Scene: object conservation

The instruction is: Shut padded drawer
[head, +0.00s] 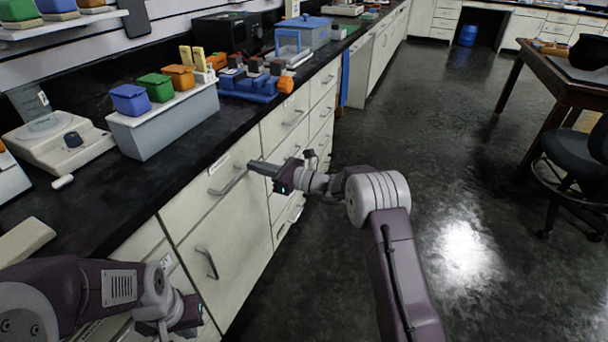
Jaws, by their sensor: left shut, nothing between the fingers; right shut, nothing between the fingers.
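White drawers with grey bar handles line the cabinet under the black counter. The wide upper drawer (208,192) is nearest on the left, and a narrower stack stands to its right. A low drawer (290,218) in that stack seems to stick out a little. I cannot tell which drawer is padded; no padding shows. My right gripper (252,166) is shut and empty, its tips pointing left in front of the fronts, close to the wide drawer's right edge; contact cannot be told. My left gripper (200,308) is shut and empty, low at the bottom left before the cabinet.
The black counter (100,202) holds a scale (62,140), a grey box (165,122) with coloured bins, and blue racks (250,84). A wooden table (556,88) and a dark chair stand at the right. The floor between is clear.

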